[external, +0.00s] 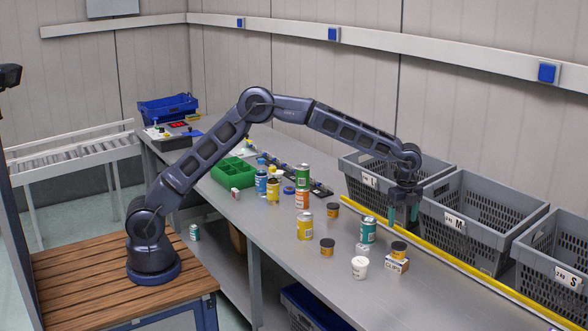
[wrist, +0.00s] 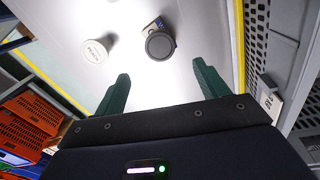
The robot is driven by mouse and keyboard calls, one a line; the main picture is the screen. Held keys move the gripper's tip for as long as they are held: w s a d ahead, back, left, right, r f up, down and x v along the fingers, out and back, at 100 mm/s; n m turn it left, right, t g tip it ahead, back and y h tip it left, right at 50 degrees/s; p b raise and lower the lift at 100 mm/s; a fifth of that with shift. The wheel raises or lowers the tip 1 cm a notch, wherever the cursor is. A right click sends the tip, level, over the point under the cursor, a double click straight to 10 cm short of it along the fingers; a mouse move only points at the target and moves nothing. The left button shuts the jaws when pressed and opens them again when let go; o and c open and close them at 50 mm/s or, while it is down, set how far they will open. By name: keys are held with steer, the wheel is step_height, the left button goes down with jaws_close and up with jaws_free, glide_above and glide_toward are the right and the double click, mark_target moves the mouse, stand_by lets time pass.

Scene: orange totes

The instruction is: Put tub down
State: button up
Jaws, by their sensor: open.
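My gripper (external: 403,214) is open and empty above the right part of the grey table, beside the grey crates. Its two green fingers stand apart in the wrist view (wrist: 160,76). A small orange tub with a black lid (external: 399,248) sits on a small white and orange box (external: 396,265), below my gripper. In the wrist view its dark round lid (wrist: 160,45) lies ahead of the fingers, clear of them. A white tub (external: 360,267) stands upright on the table to its left; it also shows in the wrist view (wrist: 97,50). I cannot tell which tub is meant.
A teal can (external: 368,231) stands close to the left of my gripper. Several cans and black-lidded jars (external: 327,247) stand farther left. Grey crates (external: 468,245) line the table's back edge behind a yellow strip (external: 450,257). The table's front right is clear.

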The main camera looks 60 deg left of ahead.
steer(key=s+a+r+n+t, duration=0.1)
steer(key=s+a+r+n, duration=0.1)
steer(key=s+a+r, duration=0.4)
steer(key=s+a+r+n+t, duration=0.1)
steer(key=a+r+n, duration=0.2)
steer(key=a+r, duration=0.6)
steer(key=s+a+r+n, duration=0.2)
steer(key=s+a+r, duration=0.1)
steer(key=s+a, duration=0.4)
steer(key=s+a+r+n, duration=0.3)
steer(key=s+a, duration=0.1)
steer(key=a, duration=0.4)
steer(key=s+a+n+t, duration=0.1)
steer(key=s+a+n, duration=0.4)
steer(key=s+a, duration=0.8)
steer(key=s+a+f+n, duration=0.2)
steer(key=s+a, duration=0.1)
steer(key=s, duration=0.5)
steer(key=s+a+f+n+t, duration=0.1)
steer(key=s+a+f+n, duration=0.2)
steer(key=s, duration=0.5)
steer(key=shift+f+t, duration=0.3)
